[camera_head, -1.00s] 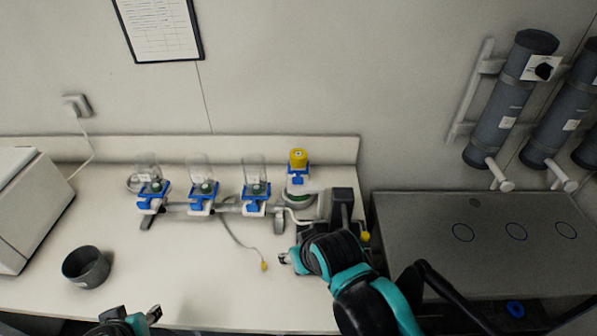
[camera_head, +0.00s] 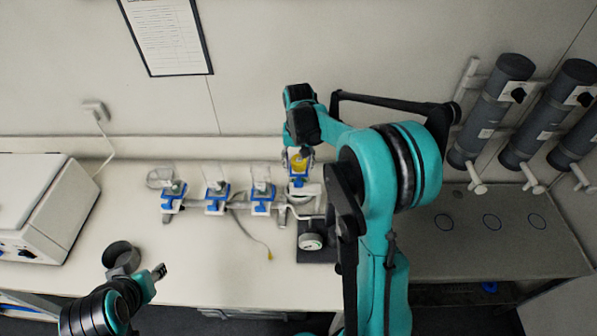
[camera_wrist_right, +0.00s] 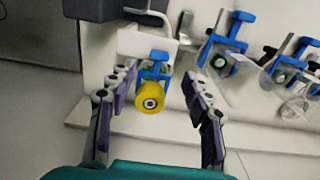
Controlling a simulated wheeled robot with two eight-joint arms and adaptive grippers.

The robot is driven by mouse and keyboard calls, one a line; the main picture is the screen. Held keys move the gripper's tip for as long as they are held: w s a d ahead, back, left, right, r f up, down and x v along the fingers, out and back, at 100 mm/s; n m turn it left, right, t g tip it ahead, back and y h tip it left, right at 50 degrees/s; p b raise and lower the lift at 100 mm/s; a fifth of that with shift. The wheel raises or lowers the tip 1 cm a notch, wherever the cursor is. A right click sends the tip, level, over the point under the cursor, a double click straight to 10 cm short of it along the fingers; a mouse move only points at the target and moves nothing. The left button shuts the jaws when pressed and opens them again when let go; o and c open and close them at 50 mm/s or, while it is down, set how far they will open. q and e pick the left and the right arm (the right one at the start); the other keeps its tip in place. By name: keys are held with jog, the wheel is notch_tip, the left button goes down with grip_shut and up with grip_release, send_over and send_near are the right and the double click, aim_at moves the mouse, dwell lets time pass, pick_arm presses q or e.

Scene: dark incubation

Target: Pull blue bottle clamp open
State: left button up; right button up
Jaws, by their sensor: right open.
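Several blue clamps stand in a row on the bench rack. The rightmost blue clamp (camera_head: 299,181) sits by a yellow round cap (camera_head: 300,165). My right gripper (camera_head: 300,156) is over this station from behind, partly covering it. In the right wrist view, the gripper (camera_wrist_right: 156,76) is open, with the blue clamp (camera_wrist_right: 154,67) and the yellow cap (camera_wrist_right: 150,97) between its spread fingers, with visible gaps to both. Three other clamps hold clear vessels, such as the clamp (camera_head: 262,201). My left gripper (camera_head: 158,271) is at the lower left, away from the row; its jaw opening is unclear.
A dark cup (camera_head: 121,255) stands near my left gripper. A white device (camera_head: 40,205) fills the bench's left end. A cable (camera_head: 252,236) trails in front of the rack. Grey cylinders (camera_head: 490,110) hang on the right wall. The bench's front middle is clear.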

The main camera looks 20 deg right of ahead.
aim_at(299, 182)
notch_tip(299, 182, down, 8)
jog(key=shift+b, duration=0.3)
